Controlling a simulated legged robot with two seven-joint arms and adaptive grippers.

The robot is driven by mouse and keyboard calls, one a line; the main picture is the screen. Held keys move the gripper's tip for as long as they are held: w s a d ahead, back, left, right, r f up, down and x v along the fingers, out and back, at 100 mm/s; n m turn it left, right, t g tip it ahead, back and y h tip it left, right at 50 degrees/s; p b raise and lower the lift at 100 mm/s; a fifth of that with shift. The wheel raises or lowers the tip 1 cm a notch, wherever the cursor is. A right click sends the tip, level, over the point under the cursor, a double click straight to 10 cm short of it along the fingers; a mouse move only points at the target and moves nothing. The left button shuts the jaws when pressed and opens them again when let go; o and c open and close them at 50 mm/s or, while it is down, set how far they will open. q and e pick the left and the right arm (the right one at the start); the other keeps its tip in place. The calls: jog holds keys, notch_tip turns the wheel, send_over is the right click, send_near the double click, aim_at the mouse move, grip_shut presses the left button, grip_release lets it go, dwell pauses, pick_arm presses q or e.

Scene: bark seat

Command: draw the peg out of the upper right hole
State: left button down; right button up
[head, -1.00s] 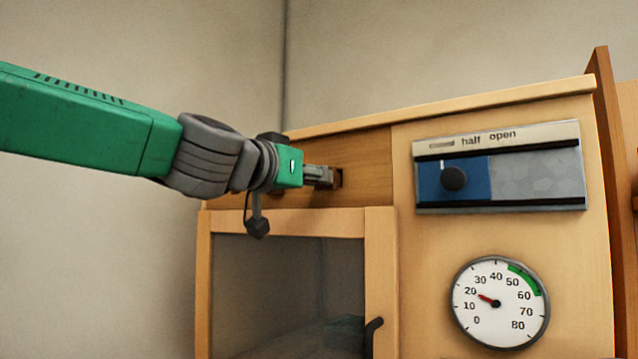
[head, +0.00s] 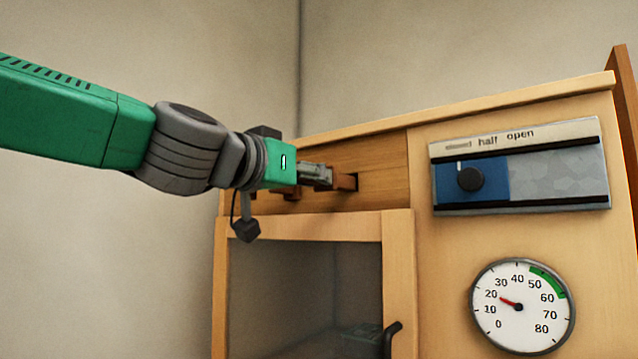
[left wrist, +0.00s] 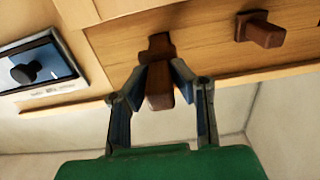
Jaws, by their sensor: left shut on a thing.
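The brown wooden peg (head: 345,182) stands out from the upper right hole (head: 354,182) in the wooden panel above the glass door. My left gripper (head: 326,177) is shut on the peg's outer part. In the left wrist view the two fingers (left wrist: 161,78) press on either side of the peg (left wrist: 160,90). The peg's inner end meets the dark hole (left wrist: 160,44); how much is inside is hidden. A second brown peg (left wrist: 264,30) sticks out of the same panel, and in the head view it is partly behind my gripper (head: 291,193). My right gripper is not in view.
The glass door (head: 300,285) with its dark handle (head: 390,338) is below my arm. A slider plate (head: 540,180) with a black knob (head: 470,179) and a dial gauge (head: 521,306) are on the right. Open air lies left of the cabinet.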

pick_arm(q)
jog(key=shift+b+v, duration=0.3)
jog(key=shift+v, duration=1.6)
jog(key=shift+w, duration=0.1)
